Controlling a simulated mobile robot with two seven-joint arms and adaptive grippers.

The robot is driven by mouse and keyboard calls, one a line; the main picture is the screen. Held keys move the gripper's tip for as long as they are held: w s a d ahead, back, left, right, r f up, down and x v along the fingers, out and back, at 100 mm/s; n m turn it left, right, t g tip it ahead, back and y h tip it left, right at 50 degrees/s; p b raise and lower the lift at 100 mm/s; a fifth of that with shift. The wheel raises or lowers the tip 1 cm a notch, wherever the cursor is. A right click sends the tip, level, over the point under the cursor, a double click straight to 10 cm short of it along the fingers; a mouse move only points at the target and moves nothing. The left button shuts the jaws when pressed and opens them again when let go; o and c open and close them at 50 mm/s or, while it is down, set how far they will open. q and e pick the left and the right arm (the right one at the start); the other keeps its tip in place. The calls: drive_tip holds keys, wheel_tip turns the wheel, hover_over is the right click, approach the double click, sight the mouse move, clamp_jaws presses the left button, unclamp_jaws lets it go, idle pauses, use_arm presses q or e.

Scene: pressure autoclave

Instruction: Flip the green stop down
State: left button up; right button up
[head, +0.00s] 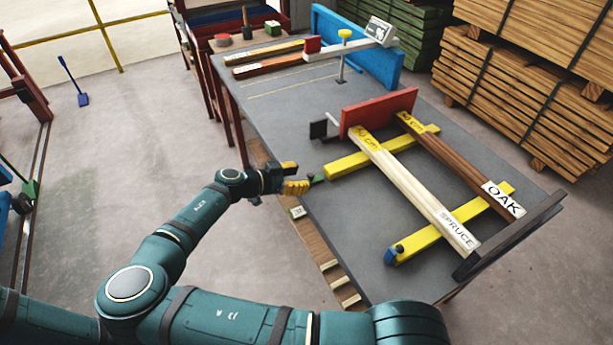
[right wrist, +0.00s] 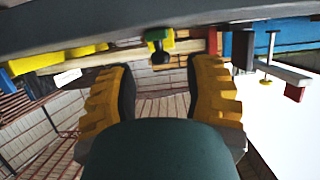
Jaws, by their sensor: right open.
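The green stop (head: 318,179) is a small block at the near left end of the far yellow bar on the grey table. In the right wrist view the green stop (right wrist: 160,35) carries a dark round knob and shows ahead, between and beyond the fingers. My right gripper (head: 297,175) is at the table's left edge, just short of the stop. Its yellow fingers, also in the right wrist view (right wrist: 162,70), are apart with nothing between them. The gripper partly hides the stop in the head view, and its tilt is hard to tell. My left gripper is not in view.
A blue stop (head: 390,257) sits on the near yellow bar (head: 425,238). A spruce board (head: 415,190) and an oak board (head: 450,155) lie across both bars, against a red plate (head: 378,112). Timber stacks (head: 530,90) stand behind.

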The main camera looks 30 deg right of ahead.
drive_tip(key=v, duration=0.8)
drive_tip(key=shift+a, duration=0.3)
drive_tip(key=shift+w+r, duration=0.1)
